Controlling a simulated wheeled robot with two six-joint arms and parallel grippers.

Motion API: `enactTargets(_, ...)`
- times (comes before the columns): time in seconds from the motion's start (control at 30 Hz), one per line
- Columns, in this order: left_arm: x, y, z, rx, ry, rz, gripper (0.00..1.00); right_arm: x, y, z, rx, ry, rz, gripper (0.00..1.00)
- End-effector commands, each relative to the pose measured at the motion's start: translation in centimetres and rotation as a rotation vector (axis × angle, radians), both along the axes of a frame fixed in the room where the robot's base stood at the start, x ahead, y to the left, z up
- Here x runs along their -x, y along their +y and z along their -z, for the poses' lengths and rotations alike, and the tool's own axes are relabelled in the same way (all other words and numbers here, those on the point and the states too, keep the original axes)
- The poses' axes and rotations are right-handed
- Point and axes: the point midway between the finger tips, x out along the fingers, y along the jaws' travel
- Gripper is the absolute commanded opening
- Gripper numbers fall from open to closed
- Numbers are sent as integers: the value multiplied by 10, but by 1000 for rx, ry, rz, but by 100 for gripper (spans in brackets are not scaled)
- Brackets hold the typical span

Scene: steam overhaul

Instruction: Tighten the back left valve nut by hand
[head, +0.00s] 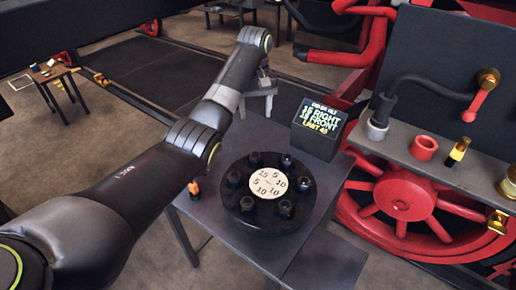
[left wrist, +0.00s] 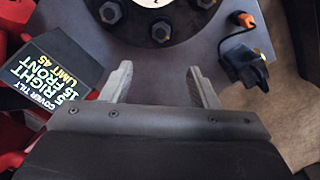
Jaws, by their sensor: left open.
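A round black valve cover (head: 245,220) with a pale numbered disc (head: 268,184) in its middle lies on a grey table. Several dark hex nuts ring the disc. The back left nut (head: 255,159) stands on the rim's far side; a nut, likely this one (left wrist: 161,31), shows in the left wrist view just beyond the fingertips. My left gripper (head: 264,90) hangs behind the cover, apart from it. In the left wrist view its fingers (left wrist: 160,78) are spread with nothing between them. My right gripper is in neither view.
A small black and orange item (head: 194,188) lies at the left edge. Red wheels (head: 405,195) and a grey shelf (head: 445,170) are on the right.

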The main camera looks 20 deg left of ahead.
Motion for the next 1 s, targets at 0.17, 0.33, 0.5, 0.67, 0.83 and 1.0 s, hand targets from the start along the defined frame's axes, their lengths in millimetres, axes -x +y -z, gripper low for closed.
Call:
enactTargets(0.17,0,0,24,0,-1,1,55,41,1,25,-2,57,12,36)
enactTargets(0.33,1,0,50,1,0,2,55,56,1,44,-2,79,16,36)
enactTargets(0.5,2,0,77,0,3,1,55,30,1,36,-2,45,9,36)
enactTargets(0.67,2,0,113,1,4,1,55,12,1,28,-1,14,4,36)
enactTargets(0.83,2,0,144,-1,3,2,55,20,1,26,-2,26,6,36)
enactTargets(1.0,1,0,163,0,-1,2,55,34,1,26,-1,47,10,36)
